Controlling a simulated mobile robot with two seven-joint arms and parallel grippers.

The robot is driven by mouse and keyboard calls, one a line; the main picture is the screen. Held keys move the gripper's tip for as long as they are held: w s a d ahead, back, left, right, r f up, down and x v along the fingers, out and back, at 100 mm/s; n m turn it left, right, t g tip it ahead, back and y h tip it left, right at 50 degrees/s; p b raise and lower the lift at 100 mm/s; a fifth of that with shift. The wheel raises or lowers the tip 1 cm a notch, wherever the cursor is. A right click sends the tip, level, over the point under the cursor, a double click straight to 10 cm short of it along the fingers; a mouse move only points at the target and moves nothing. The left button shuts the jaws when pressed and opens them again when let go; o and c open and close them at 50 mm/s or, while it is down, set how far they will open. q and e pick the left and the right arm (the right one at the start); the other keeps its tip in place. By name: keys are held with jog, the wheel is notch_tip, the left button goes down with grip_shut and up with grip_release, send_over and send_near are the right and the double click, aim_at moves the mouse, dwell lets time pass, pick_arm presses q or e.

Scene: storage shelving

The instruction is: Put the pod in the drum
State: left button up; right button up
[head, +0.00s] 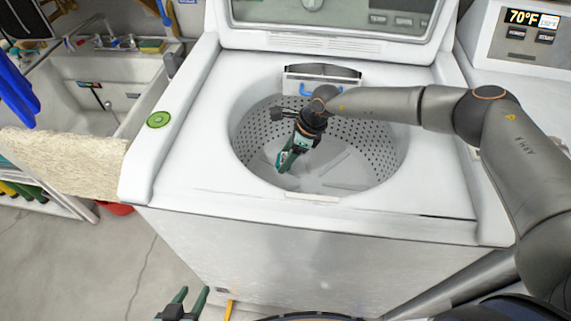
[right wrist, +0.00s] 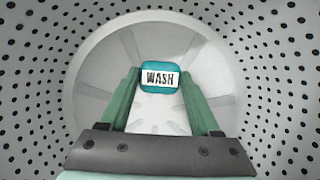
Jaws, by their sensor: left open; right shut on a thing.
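The pod is a small teal block with a white WASH label, seen between my right fingertips in the right wrist view (right wrist: 160,77). My right gripper (head: 286,160) reaches down inside the open drum and is shut on the pod. The drum (head: 372,148) is the washer's round tub with perforated walls. Its pale, ribbed floor shows beyond the pod in the right wrist view. In the head view the pod is mostly hidden by the fingers. My left gripper (head: 183,303) is open and empty, low in front of the washer.
The white top-load washer (head: 190,150) has its lid (head: 335,25) raised. A green round disc (head: 158,119) lies on its left top edge. A sink (head: 108,75) and a beige towel (head: 60,160) are at left. Another machine with a display (head: 520,35) stands at right.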

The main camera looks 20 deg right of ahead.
jog(key=f, duration=0.3)
jog(key=shift+w+f, duration=0.2)
jog(key=shift+f, duration=0.1)
pick_arm(q)
jog(key=shift+w+d+r, duration=0.1)
jog(key=shift+w+d, duration=0.2)
jog(key=shift+w, duration=0.05)
pick_arm(e)
jog(key=shift+a, duration=0.1)
jog(key=shift+f+b, duration=0.6)
jog(key=shift+b, duration=0.15)
jog(key=o, duration=1.3)
pick_arm(q)
jog(key=shift+d+f, duration=0.2)
jog(key=shift+f, duration=0.2)
